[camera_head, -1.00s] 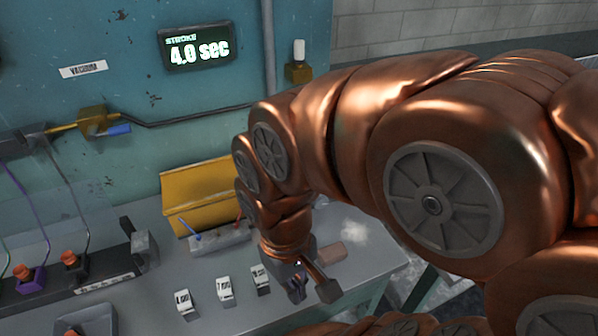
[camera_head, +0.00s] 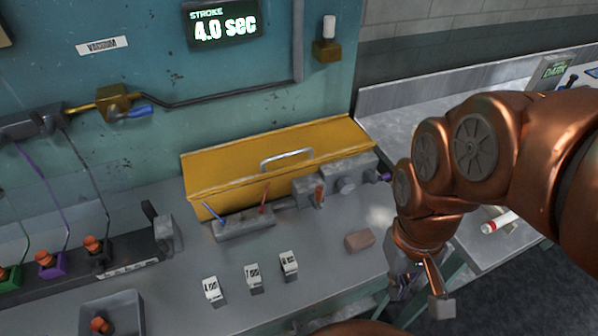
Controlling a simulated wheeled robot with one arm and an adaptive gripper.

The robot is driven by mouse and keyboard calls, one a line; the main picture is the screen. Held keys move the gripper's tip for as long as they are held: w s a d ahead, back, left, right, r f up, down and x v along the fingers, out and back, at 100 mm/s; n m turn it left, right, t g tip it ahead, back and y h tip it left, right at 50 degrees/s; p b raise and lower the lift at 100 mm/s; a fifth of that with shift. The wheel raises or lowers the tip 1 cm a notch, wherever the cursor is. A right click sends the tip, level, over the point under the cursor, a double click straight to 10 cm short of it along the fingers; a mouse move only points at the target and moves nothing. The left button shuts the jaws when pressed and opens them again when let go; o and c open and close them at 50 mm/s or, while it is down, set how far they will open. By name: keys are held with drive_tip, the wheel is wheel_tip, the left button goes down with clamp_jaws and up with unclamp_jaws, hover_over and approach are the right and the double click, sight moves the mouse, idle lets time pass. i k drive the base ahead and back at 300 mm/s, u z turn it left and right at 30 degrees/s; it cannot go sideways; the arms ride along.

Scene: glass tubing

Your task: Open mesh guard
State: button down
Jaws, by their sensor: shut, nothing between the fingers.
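A long yellow cover (camera_head: 230,174) with a silver handle (camera_head: 286,157) stands at the back of the grey bench against the teal panel. It looks closed and may be the guard; I cannot make out any mesh on it. My gripper (camera_head: 420,294) is at the lower right, by the bench's right edge, well apart from the yellow cover. It is shut and empty, pointing down, and my wrist partly hides it.
A grey fixture (camera_head: 345,180) stands at the cover's right front. A brownish block (camera_head: 359,240) and several white labelled blocks (camera_head: 251,276) sit on the bench. A second bench at right holds a red-and-white tube (camera_head: 499,222). A display (camera_head: 221,22) hangs above.

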sight(212, 171)
drive_tip(key=u, duration=0.05)
drive_tip(key=k, duration=1.45)
drive_tip(key=u, duration=1.15)
drive_tip(key=i, duration=1)
